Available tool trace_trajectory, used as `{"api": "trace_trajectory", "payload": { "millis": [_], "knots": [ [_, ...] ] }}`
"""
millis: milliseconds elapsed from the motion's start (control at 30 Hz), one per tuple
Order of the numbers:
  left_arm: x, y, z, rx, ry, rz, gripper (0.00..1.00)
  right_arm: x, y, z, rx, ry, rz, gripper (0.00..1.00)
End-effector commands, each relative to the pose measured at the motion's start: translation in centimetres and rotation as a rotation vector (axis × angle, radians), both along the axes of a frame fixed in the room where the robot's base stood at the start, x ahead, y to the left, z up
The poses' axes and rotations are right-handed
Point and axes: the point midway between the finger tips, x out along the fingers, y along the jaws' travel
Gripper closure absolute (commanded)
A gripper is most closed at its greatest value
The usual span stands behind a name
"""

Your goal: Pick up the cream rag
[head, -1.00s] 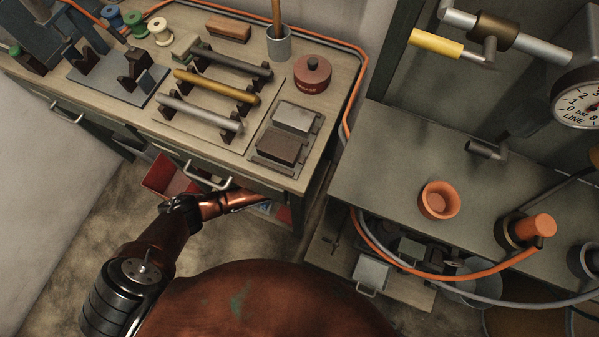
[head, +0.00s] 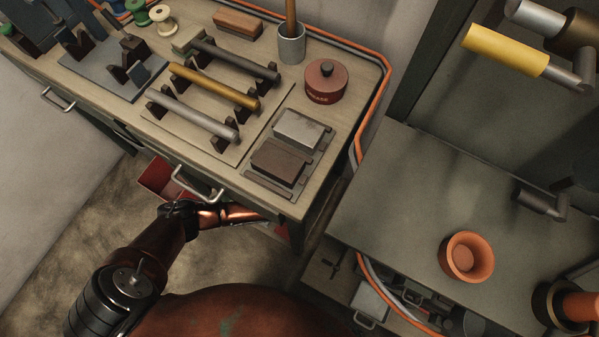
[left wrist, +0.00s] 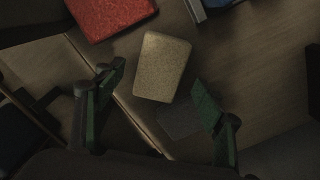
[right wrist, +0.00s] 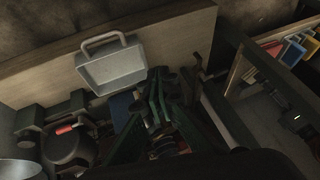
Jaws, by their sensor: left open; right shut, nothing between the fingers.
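The cream rag (left wrist: 162,67) is a flat, speckled, folded rectangle on a wooden surface in the left wrist view. My left gripper (left wrist: 158,80) is open, with one finger on each side of the rag and clear space between rag and fingers. In the head view my left arm reaches under the front edge of the bench, and its fingers are hidden there. My right gripper (right wrist: 160,88) is shut and empty in the right wrist view, below a light grey tray with a handle (right wrist: 110,62). I cannot make out the right gripper clearly in the head view.
A red folded piece (left wrist: 110,14) lies just beyond the cream rag, and a blue-grey edged object (left wrist: 208,4) is near it. The bench (head: 230,165) overhangs my left arm. A grey cabinet top (head: 400,190) with an orange pot (head: 467,257) stands to the right.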

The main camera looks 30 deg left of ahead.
Motion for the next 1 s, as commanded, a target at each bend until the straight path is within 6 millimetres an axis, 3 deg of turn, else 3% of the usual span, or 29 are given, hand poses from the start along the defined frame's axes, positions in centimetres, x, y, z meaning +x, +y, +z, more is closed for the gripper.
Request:
{"api": "trace_trajectory", "payload": {
  "millis": [33,167,533,1000],
  "knots": [
    [-0.2,0.0,-1.0,0.001,0.005,-0.001,0.36,-0.3,-0.4,-1.2,-0.012,-0.008,0.002,1.0],
    [-0.1,0.0,-1.8,0.001,0.002,-0.001,0.36,0.0,-0.6,-2.2,-0.02,-0.05,-0.003,1.0],
    [0.0,0.0,-1.8,0.0,-0.001,0.0,0.36,0.3,-0.8,-2.3,-0.023,-0.075,-0.006,1.0],
    [0.0,0.0,-1.9,0.001,-0.001,0.0,0.69,0.3,-0.7,-2.3,-0.022,-0.075,-0.005,1.0]
  ]
}}
